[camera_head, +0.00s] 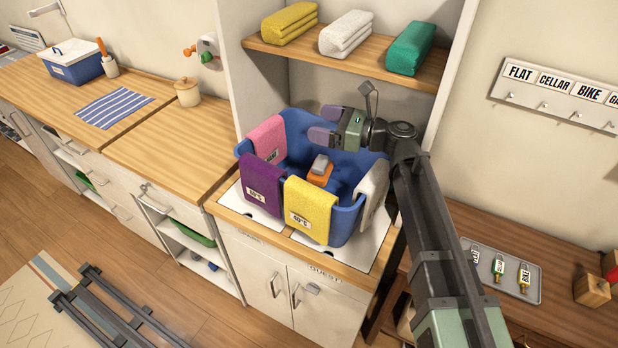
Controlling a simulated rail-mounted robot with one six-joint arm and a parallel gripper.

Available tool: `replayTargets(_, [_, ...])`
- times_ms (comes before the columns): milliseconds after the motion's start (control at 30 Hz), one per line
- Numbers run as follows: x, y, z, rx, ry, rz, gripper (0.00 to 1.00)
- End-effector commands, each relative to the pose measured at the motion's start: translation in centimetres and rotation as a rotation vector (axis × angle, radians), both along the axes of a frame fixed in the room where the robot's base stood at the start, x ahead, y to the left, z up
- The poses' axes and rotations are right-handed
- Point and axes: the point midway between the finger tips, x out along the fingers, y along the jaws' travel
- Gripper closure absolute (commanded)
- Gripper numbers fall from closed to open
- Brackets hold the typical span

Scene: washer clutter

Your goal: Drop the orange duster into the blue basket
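The blue basket (282,143) stands on the white-topped cabinet below the shelf, with colored cloths hung over its rim. An orange object with a grey top (319,175), which looks like the orange duster, is down inside the basket and appears to lie on its floor. My gripper (325,124) is over the back part of the basket, pointing left. Its two purple-grey fingertips are apart with nothing visible between them. The gripper is clear of the orange object, which is lower and nearer the front.
Pink, purple (262,187), yellow (309,210) and grey cloths drape the rim. A shelf (345,61) with folded towels is above. A jar (188,92) and blue lidded box (75,64) stand on the left counter. A tray of tags (505,270) lies right.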

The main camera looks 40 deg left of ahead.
Motion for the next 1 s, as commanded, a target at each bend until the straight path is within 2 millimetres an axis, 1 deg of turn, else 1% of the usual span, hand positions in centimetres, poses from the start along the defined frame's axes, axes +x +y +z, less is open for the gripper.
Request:
replayTargets(300, [0.0, 0.0, 0.1, 0.000, 0.000, 0.000, 0.07])
replayTargets(367, [0.0, 0.0, 0.3, 0.000, 0.000, 0.000, 0.07])
replayTargets(467, [0.0, 0.0, 1.3, 0.000, 0.000, 0.000, 0.07])
replayTargets(567, [0.0, 0.0, 2.9, 0.000, 0.000, 0.000, 0.07])
replayTargets(1000, [0.0, 0.0, 12.4, 0.000, 0.000, 0.000, 0.07])
